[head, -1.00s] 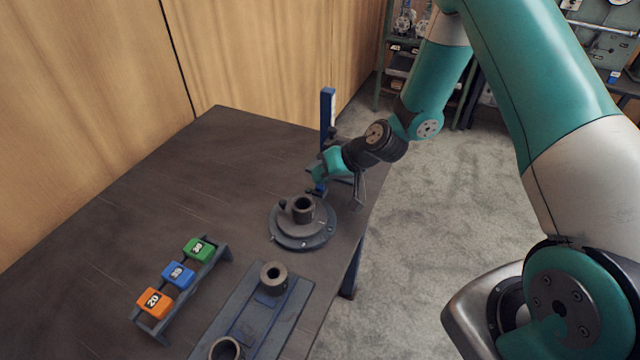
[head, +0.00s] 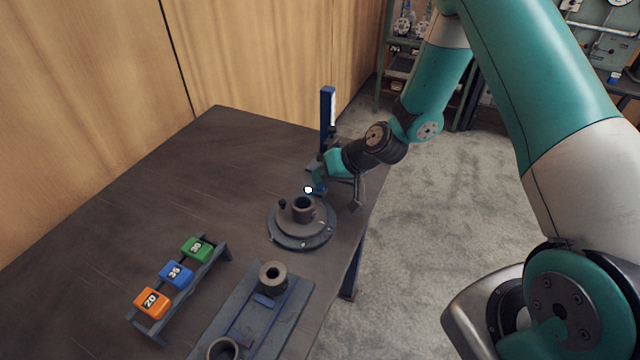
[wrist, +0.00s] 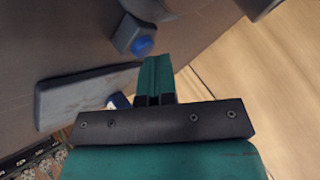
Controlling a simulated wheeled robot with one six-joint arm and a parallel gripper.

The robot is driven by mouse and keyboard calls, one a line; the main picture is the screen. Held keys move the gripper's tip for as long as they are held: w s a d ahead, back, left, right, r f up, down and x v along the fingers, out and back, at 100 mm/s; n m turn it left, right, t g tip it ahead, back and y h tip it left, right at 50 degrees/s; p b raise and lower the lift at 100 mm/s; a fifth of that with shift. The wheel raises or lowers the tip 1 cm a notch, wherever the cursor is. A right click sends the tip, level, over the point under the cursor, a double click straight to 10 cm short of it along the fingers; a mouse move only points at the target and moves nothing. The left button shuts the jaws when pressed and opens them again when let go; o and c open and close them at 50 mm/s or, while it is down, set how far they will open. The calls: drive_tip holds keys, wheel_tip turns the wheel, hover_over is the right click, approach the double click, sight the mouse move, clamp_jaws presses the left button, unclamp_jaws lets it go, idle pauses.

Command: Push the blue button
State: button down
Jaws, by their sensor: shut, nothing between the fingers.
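The blue button (wrist: 143,46) is a round dome on a small grey box (wrist: 126,34) in the wrist view. The tip of my gripper (wrist: 156,62) appears just beside it; I cannot tell whether they touch. The fingers are shut together with nothing between them. In the head view my gripper (head: 320,176) points down at the far right part of the table, behind the round flange. A small bright white spot (head: 308,189) shows beside the fingertips. The button itself is not clearly visible in that view.
The dark flange with its pipe (head: 302,224) stands close in front of my gripper. A blue post (head: 327,120) rises behind it. A rack holds green (head: 198,249), blue (head: 176,275) and orange (head: 152,303) numbered blocks. The table's left side is clear.

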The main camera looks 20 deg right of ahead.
drive_tip(key=shift+r, duration=0.35)
drive_tip(key=shift+r+p, duration=0.15)
drive_tip(key=shift+p, duration=0.15)
drive_tip(key=shift+r+p, duration=2)
drive_tip(key=shift+r, duration=0.9)
